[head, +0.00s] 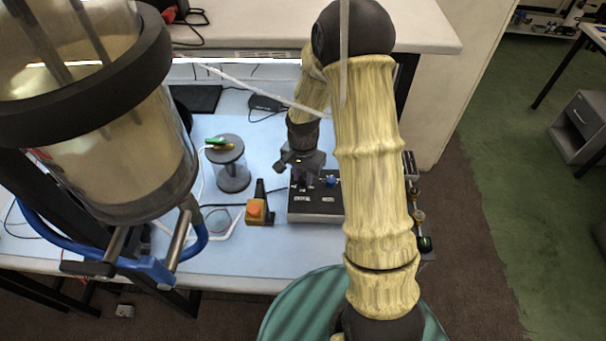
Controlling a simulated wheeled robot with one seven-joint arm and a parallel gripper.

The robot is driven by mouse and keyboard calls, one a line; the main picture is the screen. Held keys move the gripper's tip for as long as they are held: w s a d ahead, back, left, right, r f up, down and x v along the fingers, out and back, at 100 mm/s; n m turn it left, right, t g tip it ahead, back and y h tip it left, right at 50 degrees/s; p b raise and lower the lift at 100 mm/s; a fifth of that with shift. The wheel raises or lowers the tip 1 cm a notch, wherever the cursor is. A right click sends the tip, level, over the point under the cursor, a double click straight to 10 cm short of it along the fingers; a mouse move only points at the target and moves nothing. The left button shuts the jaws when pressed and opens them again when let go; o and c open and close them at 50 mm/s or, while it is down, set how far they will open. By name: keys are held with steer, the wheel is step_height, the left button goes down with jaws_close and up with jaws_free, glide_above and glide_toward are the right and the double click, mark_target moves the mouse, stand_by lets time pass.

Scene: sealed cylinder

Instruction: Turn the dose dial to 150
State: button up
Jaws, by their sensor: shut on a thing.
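A small dark control box (316,207) sits on the light blue table top, with white labels along its front that are too small to read. A blue knob (331,181) shows on the right part of its top. My gripper (302,178) points down over the left part of the box, just left of the blue knob. It is shut on a dial there, which the fingers mostly hide. The dial's scale and setting cannot be read.
An orange button on a yellow-black block (256,210) stands just left of the box. A large glass vessel (120,150) fills the left foreground. Cables cross the table (265,262); its front strip is bare.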

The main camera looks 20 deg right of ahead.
mark_target(302, 178)
steer(key=n, duration=0.7)
steer(key=shift+r, duration=0.1)
steer(key=n+p, duration=0.1)
steer(key=n, duration=0.5)
steer(key=shift+w+n, duration=0.15)
steer(key=shift+n, duration=0.25)
stand_by(0.4)
steer(key=o, duration=1)
step_height(302, 178, up, 17)
steer(key=b, duration=0.1)
steer(key=shift+r+b, duration=0.15)
steer(key=shift+b, duration=0.25)
